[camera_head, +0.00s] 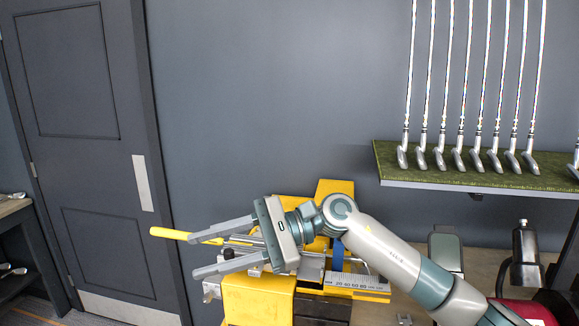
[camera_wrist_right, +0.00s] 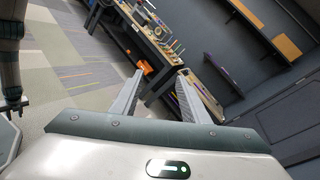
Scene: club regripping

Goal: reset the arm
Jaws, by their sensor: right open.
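My right gripper (camera_head: 196,254) shows in the head view, with its arm coming in from the lower right. Its two grey fingers are spread apart, point left, and hold nothing. It hangs over the yellow bench machine (camera_head: 258,300). A yellow tapered rod (camera_head: 172,234) reaches left from near the machine and overlaps the upper finger in the picture; I cannot tell whether they touch. In the right wrist view, the fingers (camera_wrist_right: 158,95) are open with no object between them. My left gripper does not show in the head view.
A green-topped shelf (camera_head: 440,176) on the wall at right holds several upright golf irons. A ruler scale (camera_head: 358,281) lies on the machine. A grey door (camera_head: 90,130) stands at left. The right wrist view shows a cluttered workbench (camera_wrist_right: 140,42) and open carpet (camera_wrist_right: 70,60).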

